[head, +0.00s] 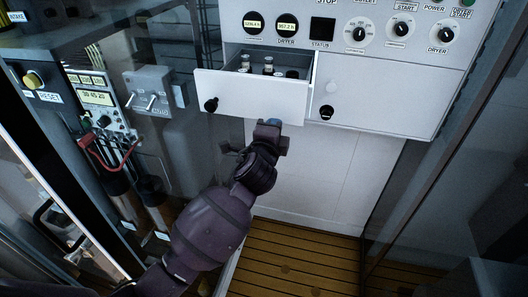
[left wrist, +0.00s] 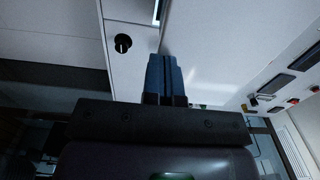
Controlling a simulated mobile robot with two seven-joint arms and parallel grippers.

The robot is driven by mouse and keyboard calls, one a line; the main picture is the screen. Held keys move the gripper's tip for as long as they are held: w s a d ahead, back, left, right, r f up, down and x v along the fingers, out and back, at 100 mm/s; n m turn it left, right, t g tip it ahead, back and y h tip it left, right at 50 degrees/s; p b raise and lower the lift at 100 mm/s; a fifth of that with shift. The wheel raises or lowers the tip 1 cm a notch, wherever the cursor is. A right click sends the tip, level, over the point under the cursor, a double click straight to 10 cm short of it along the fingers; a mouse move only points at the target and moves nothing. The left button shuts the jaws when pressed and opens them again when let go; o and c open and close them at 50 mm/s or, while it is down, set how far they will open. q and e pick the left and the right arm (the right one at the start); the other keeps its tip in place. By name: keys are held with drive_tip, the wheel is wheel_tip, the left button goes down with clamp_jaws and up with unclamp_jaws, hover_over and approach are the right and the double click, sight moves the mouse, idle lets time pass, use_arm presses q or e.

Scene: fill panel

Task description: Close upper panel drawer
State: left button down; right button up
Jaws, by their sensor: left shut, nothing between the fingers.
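The upper panel drawer (head: 252,95) is white with a black round knob (head: 211,104) near its left end. It stands pulled out of the white panel, and several small bottles (head: 270,68) show inside it. My left gripper (head: 274,123) is just below the drawer front's lower edge in the head view; whether it touches is unclear. In the left wrist view the blue fingers (left wrist: 165,78) are together and empty, with a black knob (left wrist: 123,43) to their left on a white face. My right gripper is in neither view.
A closed white front (head: 375,95) with a black knob (head: 326,112) is right of the drawer. Dials and gauges line the panel above. A grey switch box (head: 150,92) and a control unit with red cable (head: 98,110) stand at the left. Wooden slatted floor (head: 290,260) lies below.

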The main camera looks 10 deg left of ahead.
use_arm(q)
drive_tip(key=w+b, duration=0.1)
drive_tip(key=w, duration=0.4)
drive_tip(key=w+b, duration=0.1)
drive_tip(key=w, duration=0.5)
drive_tip(key=w+b, duration=0.2)
drive_tip(key=w, duration=0.3)
drive_tip(key=shift+w+d, duration=0.3)
drive_tip(key=shift+w, duration=0.1)
